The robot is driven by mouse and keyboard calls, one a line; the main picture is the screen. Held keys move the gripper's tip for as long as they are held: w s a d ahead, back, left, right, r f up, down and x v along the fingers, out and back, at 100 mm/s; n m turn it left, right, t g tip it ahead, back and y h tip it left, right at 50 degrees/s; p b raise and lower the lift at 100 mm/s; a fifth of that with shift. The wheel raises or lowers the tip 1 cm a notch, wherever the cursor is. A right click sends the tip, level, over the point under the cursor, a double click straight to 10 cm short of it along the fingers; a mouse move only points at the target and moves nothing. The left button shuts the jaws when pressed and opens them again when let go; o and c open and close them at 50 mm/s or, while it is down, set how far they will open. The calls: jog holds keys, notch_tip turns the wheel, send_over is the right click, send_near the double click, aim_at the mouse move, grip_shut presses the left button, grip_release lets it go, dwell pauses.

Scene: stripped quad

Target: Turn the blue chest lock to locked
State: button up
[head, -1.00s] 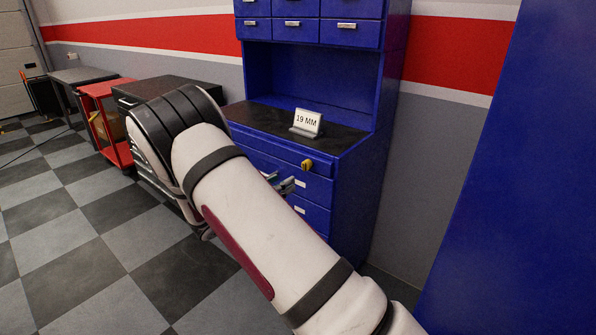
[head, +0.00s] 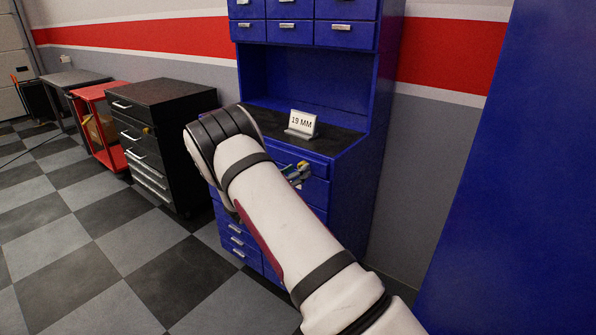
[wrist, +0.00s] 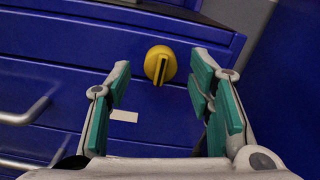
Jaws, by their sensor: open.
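The blue chest (head: 345,190) stands against the wall, with drawers below a dark worktop. Its yellow lock knob (wrist: 160,64) sits on a blue drawer front in the wrist view, its slotted grip standing close to upright with a slight tilt. In the head view the knob (head: 303,164) shows small beside my fingers. My gripper (wrist: 160,90) is open with teal finger pads, one finger on each side below the knob. The knob lies ahead of the gap between the fingertips, and I see no contact. In the head view my gripper (head: 296,176) is partly hidden by my arm.
A 19 MM sign (head: 302,123) stands on the chest's worktop. A black drawer cabinet (head: 165,140) and a red cart (head: 98,120) stand to the left. A large blue panel (head: 510,200) fills the right side. The checkered floor (head: 110,250) is clear at left.

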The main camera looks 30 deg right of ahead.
jog(key=shift+w+d, duration=0.2)
jog(key=shift+d, duration=0.45)
grip_shut()
jog(key=shift+m, duration=0.3)
jog(key=shift+m+p, duration=0.55)
jog(key=shift+m, duration=8.05)
jog(key=shift+f, duration=0.1)
